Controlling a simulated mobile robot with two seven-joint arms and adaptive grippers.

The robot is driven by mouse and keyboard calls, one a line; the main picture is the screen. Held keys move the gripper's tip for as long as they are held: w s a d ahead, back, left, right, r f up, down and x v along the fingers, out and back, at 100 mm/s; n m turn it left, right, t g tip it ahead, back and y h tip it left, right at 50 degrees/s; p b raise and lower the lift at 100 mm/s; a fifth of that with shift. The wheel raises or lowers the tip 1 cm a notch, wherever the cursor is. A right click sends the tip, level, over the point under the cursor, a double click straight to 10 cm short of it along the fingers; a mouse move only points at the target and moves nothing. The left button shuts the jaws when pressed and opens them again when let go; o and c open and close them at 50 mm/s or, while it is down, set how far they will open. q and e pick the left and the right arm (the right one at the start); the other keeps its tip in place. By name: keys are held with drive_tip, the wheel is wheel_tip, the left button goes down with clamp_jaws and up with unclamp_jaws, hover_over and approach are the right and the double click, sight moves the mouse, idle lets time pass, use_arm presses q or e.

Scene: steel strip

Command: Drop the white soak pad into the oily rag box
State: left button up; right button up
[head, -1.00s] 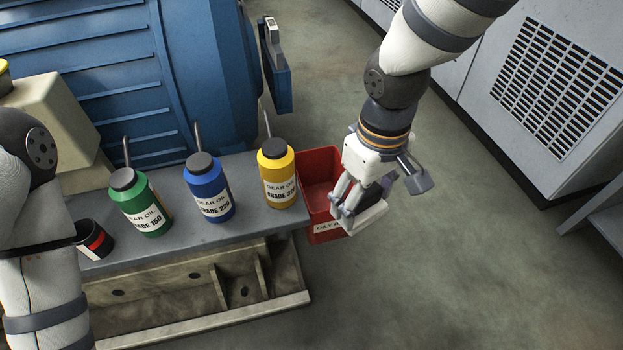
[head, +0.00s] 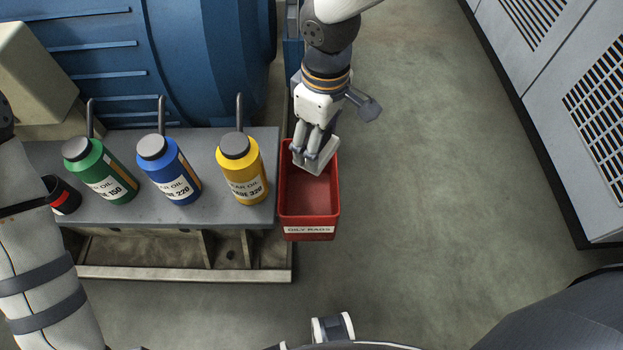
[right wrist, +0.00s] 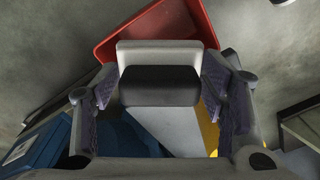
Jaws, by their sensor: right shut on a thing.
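The red box (head: 309,231), labelled "OILY RAGS", stands on the right beside the grey bench in the head view. Its red wall (right wrist: 108,47) also shows in the right wrist view. My right gripper (head: 308,152) is shut on the white soak pad (head: 324,156), over the back part of the box's opening. The pad's pale face (right wrist: 165,52) shows between the fingers in the right wrist view, with a dark part nearer the camera. Its height above the box floor is hard to tell. My left arm shows at the left edge; its gripper is out of view.
Green (head: 103,172), blue (head: 170,172) and yellow (head: 241,168) gear oil bottles stand on the grey bench (head: 220,206). A dark can with a red band (head: 64,196) sits at its left. A blue machine (head: 170,55) stands behind. The floor right of the box is clear.

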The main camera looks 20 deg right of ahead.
drive_tip(key=shift+w+f, duration=0.15)
drive_tip(key=shift+w, duration=0.15)
wheel_tip(320, 180, down, 5)
drive_tip(key=shift+s+f+b, duration=0.1)
drive_tip(key=shift+s+b, duration=0.05)
drive_tip(key=shift+b, duration=0.8)
use_arm(q)
drive_tip(key=shift+g, duration=0.5)
drive_tip(key=s+f, duration=0.3)
drive_tip(key=shift+d, duration=0.35)
use_arm(e)
drive_tip(key=shift+f, duration=0.3)
drive_tip(key=o, duration=1.2)
drive_tip(key=r, duration=1.2)
drive_tip(key=shift+d, duration=0.2)
